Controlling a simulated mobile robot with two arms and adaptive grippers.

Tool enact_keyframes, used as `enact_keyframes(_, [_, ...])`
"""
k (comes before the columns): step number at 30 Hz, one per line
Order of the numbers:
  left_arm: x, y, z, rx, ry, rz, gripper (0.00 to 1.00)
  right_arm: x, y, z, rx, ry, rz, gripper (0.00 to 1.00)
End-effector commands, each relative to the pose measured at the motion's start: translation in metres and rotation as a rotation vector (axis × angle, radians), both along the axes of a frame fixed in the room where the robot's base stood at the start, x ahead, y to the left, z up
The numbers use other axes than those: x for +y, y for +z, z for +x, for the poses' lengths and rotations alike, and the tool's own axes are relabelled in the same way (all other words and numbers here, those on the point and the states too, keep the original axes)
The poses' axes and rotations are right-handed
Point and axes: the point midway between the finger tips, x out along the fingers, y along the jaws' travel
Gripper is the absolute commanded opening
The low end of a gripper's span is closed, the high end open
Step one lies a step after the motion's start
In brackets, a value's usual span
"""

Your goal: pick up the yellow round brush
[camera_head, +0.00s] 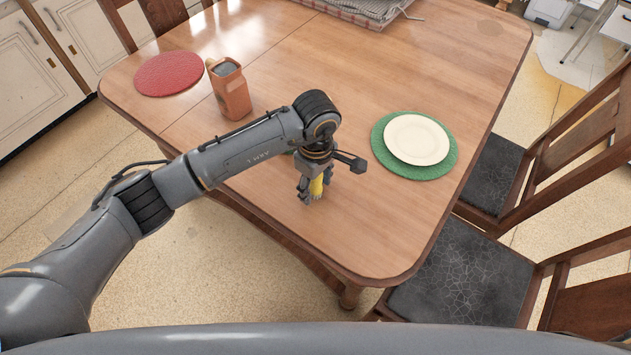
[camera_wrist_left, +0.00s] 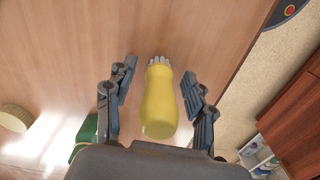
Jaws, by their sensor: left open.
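The yellow round brush (camera_head: 317,187) is on the wooden table near its front edge, below my left wrist in the head view. In the left wrist view the brush (camera_wrist_left: 159,100) shows a rounded yellow body with pale bristles at its far end. My left gripper (camera_head: 313,192) is open, with one finger on each side of the brush. In the left wrist view the gap between the fingers (camera_wrist_left: 158,92) shows room on both sides of the brush. Part of the brush is hidden by the gripper in the head view. My right gripper is not in view.
The wooden table (camera_head: 270,235) is mostly bare. A green mat (camera_head: 377,140) with a white plate (camera_head: 416,139) lies to the right. An orange-brown jug (camera_head: 232,98) and a red mat (camera_head: 168,74) are at the left. Dark-seated chairs (camera_head: 465,280) stand at the right edge.

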Motion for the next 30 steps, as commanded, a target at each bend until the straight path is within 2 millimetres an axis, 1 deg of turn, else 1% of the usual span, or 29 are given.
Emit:
enact_keyframes(3, [-0.0005,-0.0061,-0.0002,0.001,0.0,-0.002,0.54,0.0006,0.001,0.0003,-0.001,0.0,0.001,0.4])
enact_keyframes(8, [-0.0005,-0.0064,0.0001,0.0,-0.001,-0.001,0.54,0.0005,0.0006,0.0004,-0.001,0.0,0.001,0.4])
enact_keyframes(9, [-0.0005,-0.0063,0.0001,0.0,-0.001,-0.001,0.52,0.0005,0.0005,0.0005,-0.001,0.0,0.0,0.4])
enact_keyframes(11, [-0.0005,-0.0062,0.0001,0.0,0.0,-0.001,0.4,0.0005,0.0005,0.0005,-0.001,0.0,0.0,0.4])
enact_keyframes(12, [-0.0005,-0.0061,0.0001,0.0,0.0,-0.001,0.32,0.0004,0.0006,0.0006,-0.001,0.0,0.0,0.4])
enact_keyframes(14, [-0.0005,-0.0061,0.0001,0.0,0.0,-0.001,0.2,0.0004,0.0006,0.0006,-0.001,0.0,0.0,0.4])
enact_keyframes(15, [-0.0005,-0.006,0.0001,0.0,0.0,-0.001,0.11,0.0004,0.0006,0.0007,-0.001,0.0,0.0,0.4])
enact_keyframes(17, [-0.0004,-0.006,0.0002,0.0,0.0,-0.001,0.0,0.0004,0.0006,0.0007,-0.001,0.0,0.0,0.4])
enact_keyframes(26, [-0.0004,-0.0048,0.0005,-0.002,0.0,-0.001,0.0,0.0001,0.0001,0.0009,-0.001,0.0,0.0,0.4])
enact_keyframes(30, [-0.0002,0.0026,0.0013,-0.004,0.0,-0.001,0.0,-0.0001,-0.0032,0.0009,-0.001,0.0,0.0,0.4])
